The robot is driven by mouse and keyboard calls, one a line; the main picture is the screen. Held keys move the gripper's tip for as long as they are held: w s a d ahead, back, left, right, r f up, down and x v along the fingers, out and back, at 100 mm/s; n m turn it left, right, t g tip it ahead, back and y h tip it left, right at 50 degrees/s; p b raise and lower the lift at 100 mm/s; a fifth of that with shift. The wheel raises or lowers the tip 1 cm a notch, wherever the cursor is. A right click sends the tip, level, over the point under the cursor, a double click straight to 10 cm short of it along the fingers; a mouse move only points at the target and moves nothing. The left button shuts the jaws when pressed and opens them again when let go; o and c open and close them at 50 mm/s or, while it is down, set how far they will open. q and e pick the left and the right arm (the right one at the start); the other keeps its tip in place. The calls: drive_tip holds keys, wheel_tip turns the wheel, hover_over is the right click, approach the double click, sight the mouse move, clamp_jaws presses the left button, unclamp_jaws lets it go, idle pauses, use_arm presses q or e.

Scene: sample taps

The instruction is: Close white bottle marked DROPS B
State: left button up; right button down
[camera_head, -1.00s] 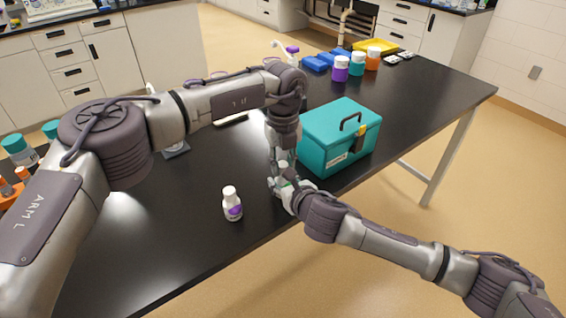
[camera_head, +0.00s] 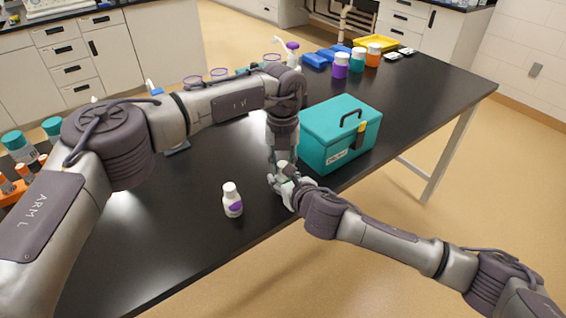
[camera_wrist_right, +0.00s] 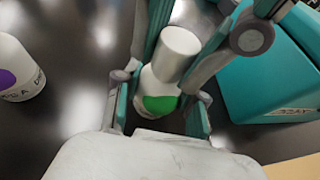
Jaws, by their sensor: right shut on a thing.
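A small white bottle with a green label (camera_wrist_right: 160,103) stands upright in my right gripper (camera_wrist_right: 160,112), whose fingers are on either side of its body. Its lettering is not readable here. A white cylindrical cap (camera_wrist_right: 180,48) is at its top. My left gripper (camera_head: 283,164) comes down from above, its teal fingers on either side of the cap; whether they press on it is not clear. The bottle is mostly hidden by the grippers in the head view. A second white bottle with a purple label (camera_head: 232,201) stands to the left, capped, and also shows in the wrist view (camera_wrist_right: 18,72).
A teal box with a handle (camera_head: 338,133) stands close to the right of the grippers. Purple, teal and orange-labelled jars (camera_head: 341,66) and a yellow tray (camera_head: 376,43) are at the far end. The black table (camera_head: 180,225) is clear at front left.

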use_arm(q)
drive_tip(key=m, duration=1.2)
drive_tip(key=shift+w+a+m, duration=0.1)
drive_tip(key=shift+a+m, duration=0.05)
drive_tip(key=shift+m, duration=0.15)
drive_tip(key=m, duration=0.4)
drive_tip(key=shift+m, duration=0.4)
drive_tip(key=m, duration=0.5)
drive_tip(key=shift+w, duration=0.15)
drive_tip(key=m, duration=0.4)
drive_tip(key=shift+m, duration=0.3)
drive_tip(key=m, duration=0.5)
drive_tip(key=shift+w+f, duration=0.1)
drive_tip(key=m, duration=1)
drive_tip(key=shift+d, duration=0.25)
